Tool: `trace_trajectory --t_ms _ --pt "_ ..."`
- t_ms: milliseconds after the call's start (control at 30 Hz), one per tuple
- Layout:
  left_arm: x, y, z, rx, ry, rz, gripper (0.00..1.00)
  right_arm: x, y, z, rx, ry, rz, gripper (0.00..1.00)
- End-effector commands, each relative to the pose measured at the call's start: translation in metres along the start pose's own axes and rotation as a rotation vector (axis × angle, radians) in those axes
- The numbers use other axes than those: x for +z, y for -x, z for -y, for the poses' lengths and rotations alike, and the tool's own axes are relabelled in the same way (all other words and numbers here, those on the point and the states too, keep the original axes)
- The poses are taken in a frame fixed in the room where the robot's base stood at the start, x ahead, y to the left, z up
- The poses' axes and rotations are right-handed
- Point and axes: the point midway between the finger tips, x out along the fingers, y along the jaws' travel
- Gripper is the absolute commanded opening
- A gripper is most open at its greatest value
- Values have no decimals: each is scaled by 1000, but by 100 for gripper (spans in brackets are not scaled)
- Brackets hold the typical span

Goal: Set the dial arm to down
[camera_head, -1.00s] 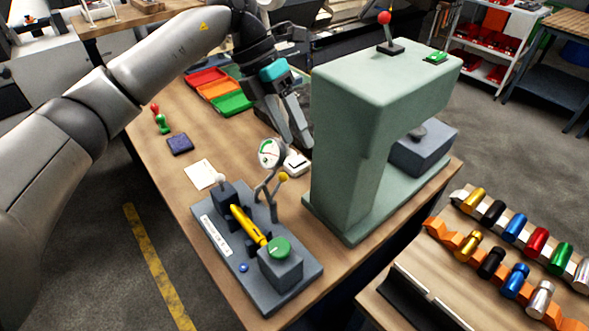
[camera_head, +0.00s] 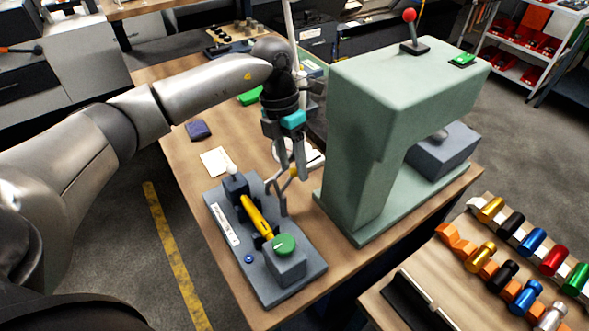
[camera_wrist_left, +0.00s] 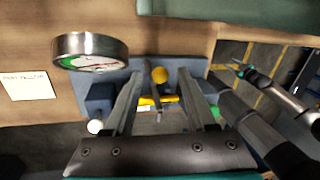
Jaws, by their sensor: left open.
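The dial arm is a thin grey bracket (camera_head: 283,199) on a grey fixture base (camera_head: 252,285), with a round dial gauge and a yellow ball knob. In the head view my gripper partly covers the gauge. In the left wrist view the gauge (camera_wrist_left: 90,50) is at upper left and the yellow knob (camera_wrist_left: 159,75) lies between the fingers. My left gripper (camera_head: 291,172) is open, pointing down over the arm; its fingers (camera_wrist_left: 159,74) straddle the knob in the picture. Contact cannot be told. What looks like my right gripper (camera_wrist_left: 240,70) is small at the right of the wrist view.
The fixture carries a yellow bar (camera_head: 256,216), a green knob (camera_head: 284,244) and a blue button (camera_head: 249,259). A tall green press (camera_head: 360,110) stands close right of my gripper. A paper note (camera_head: 215,161) and dark blue pad (camera_head: 198,130) lie at left.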

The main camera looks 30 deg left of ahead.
Motion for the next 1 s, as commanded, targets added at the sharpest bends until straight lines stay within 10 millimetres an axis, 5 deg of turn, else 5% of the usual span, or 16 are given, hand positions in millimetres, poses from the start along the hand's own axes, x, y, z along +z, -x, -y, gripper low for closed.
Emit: trace_trajectory --t_ms 200,533,1000 --pt "0 -22 0 0 1 -1 56 -1 2 0 0 0 -1 50" --pt "0 -25 0 -1 0 0 56 -1 2 -2 3 1 -2 50" --pt "0 -25 0 -1 0 0 5 -2 2 -4 5 1 -2 50"
